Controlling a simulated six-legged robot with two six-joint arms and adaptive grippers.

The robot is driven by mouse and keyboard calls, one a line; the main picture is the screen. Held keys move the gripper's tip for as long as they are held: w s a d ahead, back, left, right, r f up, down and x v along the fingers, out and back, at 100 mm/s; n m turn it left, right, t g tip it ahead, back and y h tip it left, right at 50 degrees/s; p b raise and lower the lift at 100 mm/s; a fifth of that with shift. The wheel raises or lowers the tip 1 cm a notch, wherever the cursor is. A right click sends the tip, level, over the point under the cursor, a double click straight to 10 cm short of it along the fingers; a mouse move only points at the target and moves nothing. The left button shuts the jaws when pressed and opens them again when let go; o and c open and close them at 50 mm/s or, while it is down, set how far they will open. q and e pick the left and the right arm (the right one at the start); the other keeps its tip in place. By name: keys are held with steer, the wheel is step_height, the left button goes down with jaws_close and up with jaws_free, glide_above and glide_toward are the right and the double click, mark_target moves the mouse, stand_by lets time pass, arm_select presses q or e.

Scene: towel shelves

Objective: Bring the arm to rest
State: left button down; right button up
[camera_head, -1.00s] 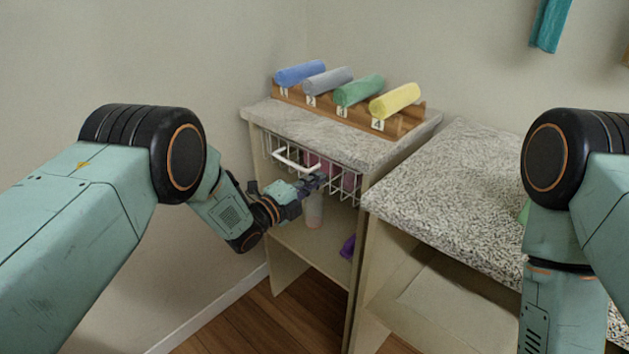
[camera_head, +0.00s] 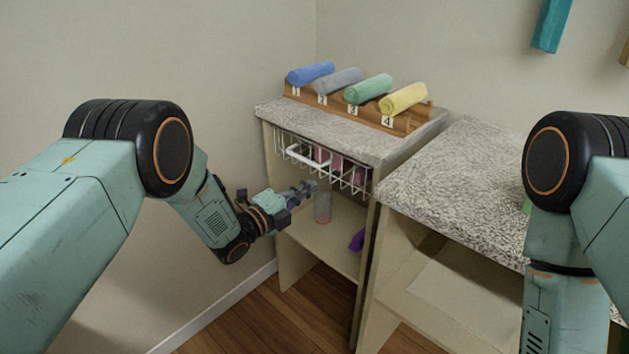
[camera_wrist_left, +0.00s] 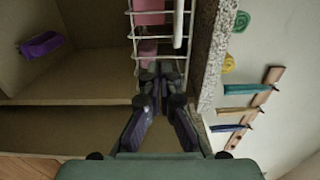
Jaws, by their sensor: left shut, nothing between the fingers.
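My left gripper (camera_head: 308,187) is shut and empty. In the head view it is in front of the shelf unit, a little below and left of the white wire basket (camera_head: 352,181). In the left wrist view the closed fingers (camera_wrist_left: 160,72) point toward the basket, whose white wires show just beyond them. I cannot tell whether the fingertips touch the wires. Pink items (camera_wrist_left: 150,14) lie inside the basket. The basket's white handle (camera_head: 307,155) faces out. My right arm shows at the right edge of the head view, but its gripper is out of view.
Blue (camera_head: 311,72), grey, green and yellow rolled towels lie on a numbered wooden rack on the cabinet top. A clear bottle (camera_head: 323,207) and a purple item (camera_head: 357,241) stand on the shelf below. A granite counter (camera_head: 452,180) is to the right.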

arm_select(q)
steer(key=p+v, duration=0.1)
steer(key=v, duration=0.5)
steer(key=shift+a, duration=0.15)
steer(key=s+a+f+n+g+y, duration=0.3)
steer(key=s+f+n+y, duration=0.1)
steer(key=s+f+n, duration=0.4)
steer(key=s+a+f+n+g+y, duration=0.2)
steer(key=s+a+f+n+y, duration=0.2)
steer(key=s+f+n, duration=0.35)
steer(key=s+a+f+n+g+y, duration=0.1)
steer(key=s+n+g, duration=0.3)
steer(key=s, duration=1)
steer(key=s+a+f+n+g+y, duration=0.1)
steer(key=s+n+g, duration=0.4)
steer(key=s, duration=1)
steer(key=a+n+y, duration=0.1)
steer(key=a, duration=0.1)
steer(key=shift+a+n, duration=0.35)
steer(key=shift+a, duration=0.05)
